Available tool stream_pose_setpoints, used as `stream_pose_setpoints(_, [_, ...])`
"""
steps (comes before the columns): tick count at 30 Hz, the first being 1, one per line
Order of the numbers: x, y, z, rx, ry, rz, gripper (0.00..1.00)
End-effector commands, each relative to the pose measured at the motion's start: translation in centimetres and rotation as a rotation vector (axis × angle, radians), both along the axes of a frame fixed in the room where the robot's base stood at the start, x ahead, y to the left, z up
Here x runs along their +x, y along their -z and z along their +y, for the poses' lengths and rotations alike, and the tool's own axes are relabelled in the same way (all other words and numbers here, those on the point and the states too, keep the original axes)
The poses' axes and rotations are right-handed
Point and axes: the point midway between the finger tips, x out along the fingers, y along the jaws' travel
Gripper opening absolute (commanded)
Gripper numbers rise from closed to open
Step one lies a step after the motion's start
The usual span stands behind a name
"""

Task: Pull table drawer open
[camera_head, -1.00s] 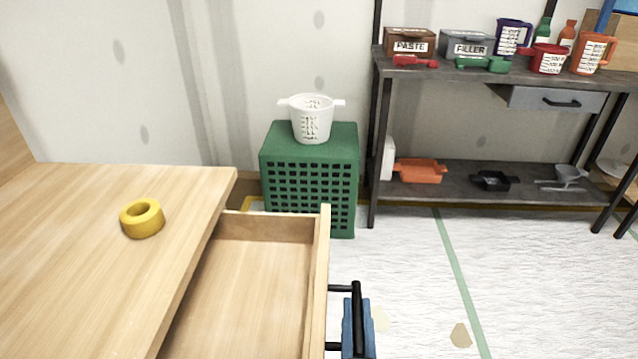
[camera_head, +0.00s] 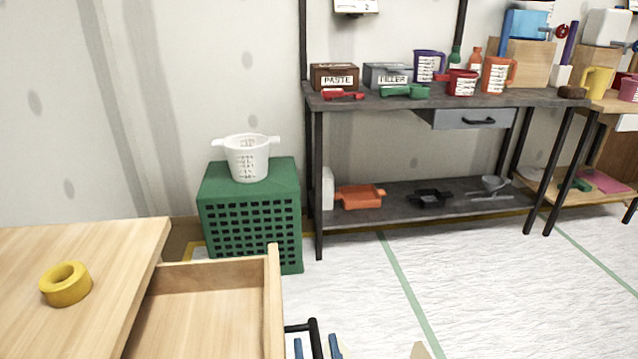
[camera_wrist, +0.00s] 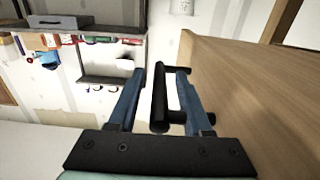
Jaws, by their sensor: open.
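The wooden table drawer (camera_head: 205,305) stands pulled out from the light wood table (camera_head: 105,250), and its empty inside shows. Its black bar handle (camera_head: 316,340) is on the drawer front, partly cut off by the bottom edge. My gripper (camera_head: 317,346) is open, with its blue fingertips on either side of the handle. In the wrist view, the handle (camera_wrist: 158,98) lies between the two spread blue fingers of my gripper (camera_wrist: 159,80), with gaps beside it. The wooden drawer front (camera_wrist: 245,85) fills the right side there.
A yellow tape roll (camera_head: 66,284) lies on the table. A green crate (camera_head: 250,215) bearing a white bucket (camera_head: 248,158) stands behind the drawer. A dark shelf (camera_head: 415,215) with containers stands at the back. The floor (camera_head: 480,270) to the right is mostly clear.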

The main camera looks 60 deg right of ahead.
Motion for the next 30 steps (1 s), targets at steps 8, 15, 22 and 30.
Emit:
stream_pose_setpoints(8, [-1.8, 0.3, 2.1, 0.002, 0.001, 0.003, 0.49])
stream_pose_setpoints(15, [-4.6, 0.5, 5.7, 0.002, 0.001, 0.004, 0.49])
stream_pose_setpoints(22, [-6.7, 0.4, 8.5, 0.003, 0.001, 0.003, 0.49])
stream_pose_setpoints(30, [-7.9, 0.1, 10.1, 0.002, 0.0, 0.001, 0.49])
